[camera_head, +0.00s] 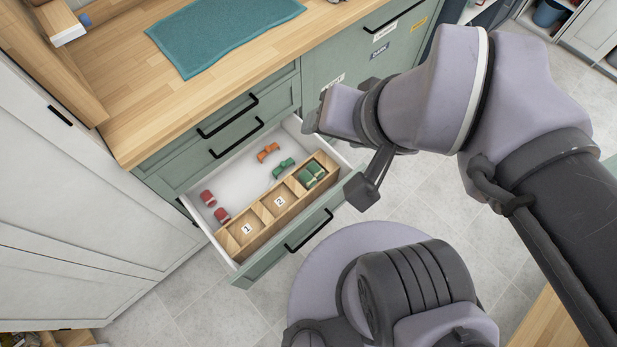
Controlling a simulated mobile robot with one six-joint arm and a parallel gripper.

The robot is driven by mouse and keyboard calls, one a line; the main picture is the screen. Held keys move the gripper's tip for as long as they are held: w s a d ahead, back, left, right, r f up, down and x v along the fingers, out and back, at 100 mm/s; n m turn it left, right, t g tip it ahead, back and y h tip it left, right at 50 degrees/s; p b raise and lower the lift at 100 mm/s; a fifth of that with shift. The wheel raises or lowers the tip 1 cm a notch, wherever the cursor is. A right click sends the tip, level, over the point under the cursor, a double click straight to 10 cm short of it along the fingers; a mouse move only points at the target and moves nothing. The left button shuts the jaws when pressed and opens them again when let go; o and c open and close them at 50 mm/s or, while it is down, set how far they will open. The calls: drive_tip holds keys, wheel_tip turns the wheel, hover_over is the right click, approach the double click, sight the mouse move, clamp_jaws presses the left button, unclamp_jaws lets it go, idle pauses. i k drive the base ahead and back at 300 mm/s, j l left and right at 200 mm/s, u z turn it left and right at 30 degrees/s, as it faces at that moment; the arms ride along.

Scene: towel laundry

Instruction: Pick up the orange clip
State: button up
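The orange clip (268,152) lies on the white floor of the open drawer (238,172), toward its back right. A green clip (283,167) lies close in front of it, apart from it. My gripper (322,122) is at the end of my arm, above the drawer's right end and to the right of the orange clip. It is not touching the clip. The orange clip is in full view.
A wooden divider (243,253) along the drawer front has compartments marked 1 and 2, and a right one holding green clips (311,173). Red clips (221,215) lie at the drawer's left. The wooden counter (155,110), with a teal towel (225,35), overhangs behind.

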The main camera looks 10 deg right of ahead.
sight(267, 149)
drive_tip(key=k+j, duration=0.55)
drive_tip(key=k, duration=0.2)
drive_tip(key=i+l+u, duration=0.1)
drive_tip(key=l, duration=0.25)
drive_tip(key=i+l, duration=0.25)
drive_tip(key=i+l+u, duration=0.15)
drive_tip(key=l, duration=0.25)
drive_tip(key=i+l+u, duration=0.1)
drive_tip(key=l, duration=0.25)
drive_tip(key=i+l, duration=0.2)
drive_tip(key=l, duration=0.2)
drive_tip(key=i+l+u, duration=0.15)
drive_tip(key=l, duration=0.2)
drive_tip(key=i+j, duration=0.1)
drive_tip(key=i, duration=0.4)
